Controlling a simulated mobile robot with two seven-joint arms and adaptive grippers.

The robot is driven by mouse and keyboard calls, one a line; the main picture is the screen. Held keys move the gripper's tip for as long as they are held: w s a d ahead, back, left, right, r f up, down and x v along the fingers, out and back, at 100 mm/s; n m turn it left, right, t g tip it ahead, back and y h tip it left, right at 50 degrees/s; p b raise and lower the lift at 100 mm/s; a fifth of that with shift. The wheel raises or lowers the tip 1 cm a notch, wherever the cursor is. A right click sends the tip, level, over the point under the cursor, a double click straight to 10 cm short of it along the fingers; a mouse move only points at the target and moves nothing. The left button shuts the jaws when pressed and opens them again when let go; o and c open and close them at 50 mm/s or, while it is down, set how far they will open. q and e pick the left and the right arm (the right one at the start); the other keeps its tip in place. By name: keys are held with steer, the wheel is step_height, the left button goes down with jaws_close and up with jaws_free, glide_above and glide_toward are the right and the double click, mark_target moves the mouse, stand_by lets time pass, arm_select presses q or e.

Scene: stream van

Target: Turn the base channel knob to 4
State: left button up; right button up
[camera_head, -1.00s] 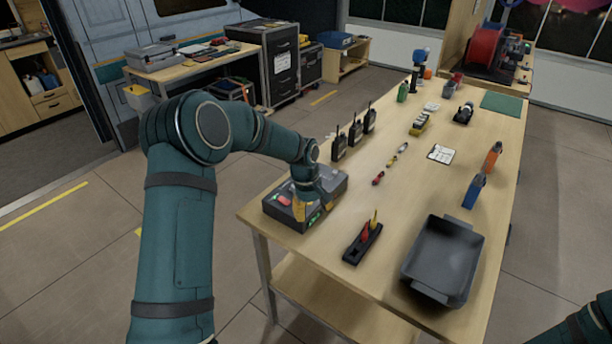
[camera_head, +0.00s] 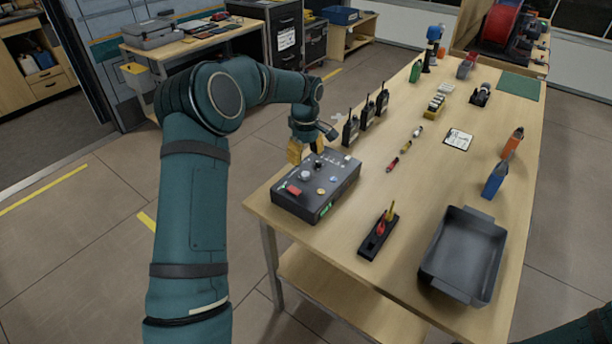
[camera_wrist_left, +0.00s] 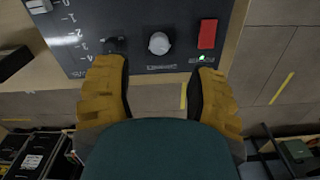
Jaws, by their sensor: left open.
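The dark grey base box (camera_head: 340,187) sits on the near left corner of the long table. Its top bears a round light grey knob (camera_head: 306,175), a red switch (camera_head: 294,189), a black knob and small coloured controls. My left gripper (camera_head: 306,150) is open and empty, its yellow fingers at the box's far-left edge. In the left wrist view, the grey knob (camera_wrist_left: 159,43) lies ahead, between the lines of the fingers and apart from them. The red switch (camera_wrist_left: 207,34) is to the right. A scale numbered to 4 is at the left. Small labels are unreadable.
Several black radios (camera_head: 367,119) stand just behind the box. A pen holder (camera_head: 378,236) and a grey tray (camera_head: 464,254) are to its right. Small coloured items (camera_head: 405,145) lie mid-table. Bare tabletop lies between the box and the pen holder.

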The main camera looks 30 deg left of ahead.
mark_target(306, 174)
arm_select(q)
step_height(306, 174, down, 8)
steer(key=shift+r+b, duration=0.25)
steer(key=shift+b, duration=0.35)
jaws_close()
